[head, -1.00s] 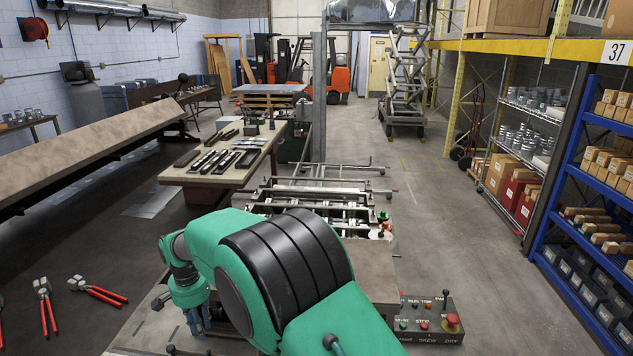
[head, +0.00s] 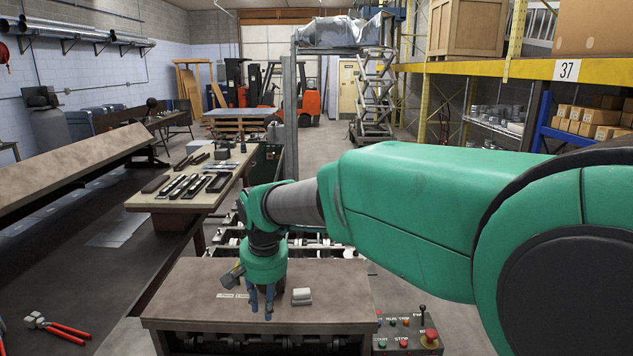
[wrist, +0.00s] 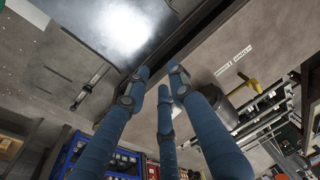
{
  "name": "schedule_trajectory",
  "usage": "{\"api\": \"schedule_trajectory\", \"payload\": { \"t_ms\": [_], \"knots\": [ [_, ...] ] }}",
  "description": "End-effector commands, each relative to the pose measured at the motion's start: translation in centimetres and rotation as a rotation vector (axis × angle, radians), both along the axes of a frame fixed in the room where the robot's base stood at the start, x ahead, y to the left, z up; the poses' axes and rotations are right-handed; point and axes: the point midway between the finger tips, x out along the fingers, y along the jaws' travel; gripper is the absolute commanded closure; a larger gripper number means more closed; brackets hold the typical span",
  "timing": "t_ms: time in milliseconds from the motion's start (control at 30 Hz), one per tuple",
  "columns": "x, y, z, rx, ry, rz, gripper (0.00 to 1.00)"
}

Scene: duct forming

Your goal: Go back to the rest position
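My gripper (head: 262,300) hangs fingers down from my green arm, over the front part of the brown-topped machine table (head: 190,285). In the wrist view its blue fingers (wrist: 160,82) are spread apart with nothing between them. I cannot tell the exact gap between the fingertips and the table top. A small pale grey block (head: 301,296) lies just right of the fingers, apart from them. A dark-headed tool (head: 232,276) with a yellow part lies just left; it also shows in the wrist view (wrist: 240,95).
A control box (head: 405,335) with a red stop button stands at the lower right. A wooden table (head: 160,200) with dark bars stands behind to the left. Red-handled pliers (head: 55,326) lie on the dark bench at left. Shelves line the right side.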

Motion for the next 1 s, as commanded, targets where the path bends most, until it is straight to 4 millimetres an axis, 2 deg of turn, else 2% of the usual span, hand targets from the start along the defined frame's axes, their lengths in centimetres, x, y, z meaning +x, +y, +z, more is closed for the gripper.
{"api": "schedule_trajectory", "payload": {
  "t_ms": [33,200,533,767,1000],
  "knots": [
    [-0.5,-1.7,0.9,0.003,-0.013,-0.004,0.77],
    [-2.6,-6.9,3.2,0.008,-0.048,-0.004,0.77],
    [-8.0,-16.1,6.2,0.007,-0.123,-0.006,0.77],
    [-12.6,-21.6,7.0,-0.003,-0.175,-0.007,0.77],
    [-17.8,-26.4,6.7,-0.023,-0.229,-0.010,0.77]
  ]
}}
